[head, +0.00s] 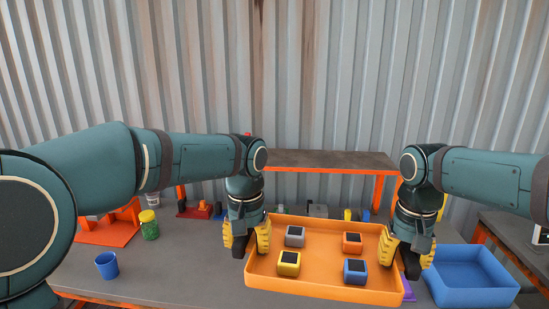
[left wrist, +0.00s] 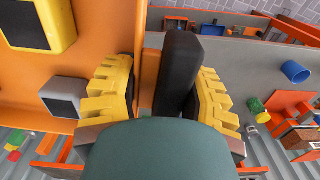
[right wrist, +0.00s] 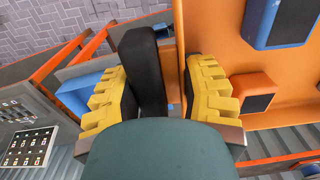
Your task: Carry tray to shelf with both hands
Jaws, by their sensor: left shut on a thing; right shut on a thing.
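The orange tray (head: 322,262) is in the middle of the head view, level or nearly so, at the front of the workbench. It holds a grey cube (head: 295,236), an orange cube (head: 352,242), a yellow cube (head: 288,263) and a blue cube (head: 355,270). My left gripper (head: 251,245) is shut on the tray's left wall, which also shows in the left wrist view (left wrist: 148,82). My right gripper (head: 407,254) is shut on the right wall. I cannot tell whether the tray touches the bench. The shelf (head: 320,159) stands behind, grey-topped with an orange frame.
A blue bin (head: 472,278) stands close to the tray's right. A blue cup (head: 107,265) and a green jar with a yellow lid (head: 149,226) are on the bench (head: 190,262) at left. Small items stand below the shelf. The visible shelf top looks clear.

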